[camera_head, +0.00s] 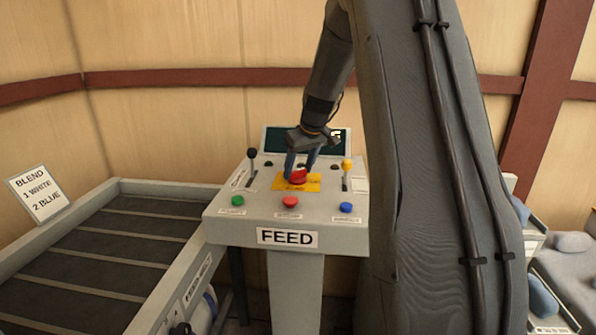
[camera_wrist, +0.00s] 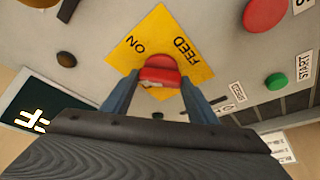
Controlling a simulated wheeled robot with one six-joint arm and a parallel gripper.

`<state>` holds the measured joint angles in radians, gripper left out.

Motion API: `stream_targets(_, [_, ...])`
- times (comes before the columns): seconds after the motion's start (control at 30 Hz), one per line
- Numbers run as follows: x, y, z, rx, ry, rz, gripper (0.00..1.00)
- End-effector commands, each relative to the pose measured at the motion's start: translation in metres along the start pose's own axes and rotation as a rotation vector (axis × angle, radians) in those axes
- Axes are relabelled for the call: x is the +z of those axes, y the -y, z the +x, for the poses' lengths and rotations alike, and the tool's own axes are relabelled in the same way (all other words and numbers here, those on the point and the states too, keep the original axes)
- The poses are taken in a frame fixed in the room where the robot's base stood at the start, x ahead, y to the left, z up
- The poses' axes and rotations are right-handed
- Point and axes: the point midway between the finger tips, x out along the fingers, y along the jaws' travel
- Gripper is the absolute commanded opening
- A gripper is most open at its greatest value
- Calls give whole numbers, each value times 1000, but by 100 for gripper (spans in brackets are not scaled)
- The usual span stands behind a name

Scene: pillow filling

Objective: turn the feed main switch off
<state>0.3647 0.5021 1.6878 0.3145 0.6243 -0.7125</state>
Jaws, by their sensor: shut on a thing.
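The feed main switch is a red knob (camera_head: 298,176) on a yellow plate (camera_head: 312,184) near the middle of the feed console's top. In the wrist view the red knob (camera_wrist: 160,72) sits between my two blue-grey fingers, and the yellow plate (camera_wrist: 135,56) reads "FEED" and "ON". The knob's exact pointing direction is partly hidden by the fingers. My gripper (camera_head: 300,168) reaches down from above and is shut on the red knob; it also shows in the wrist view (camera_wrist: 160,82).
The console (camera_head: 225,232) also carries a black lever (camera_head: 252,155), a yellow-topped lever (camera_head: 346,166), and green (camera_head: 237,201), red (camera_head: 290,202) and blue (camera_head: 346,207) buttons close to my gripper. A dark screen (camera_head: 275,138) stands behind. A conveyor (camera_head: 105,245) lies left.

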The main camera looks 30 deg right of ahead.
Motion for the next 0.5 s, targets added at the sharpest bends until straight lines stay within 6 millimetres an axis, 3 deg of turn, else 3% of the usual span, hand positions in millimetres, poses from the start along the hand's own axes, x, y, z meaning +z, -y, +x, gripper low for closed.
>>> stream_targets(0.5, [-1, -5, 2, -186, 0, -451, 31])
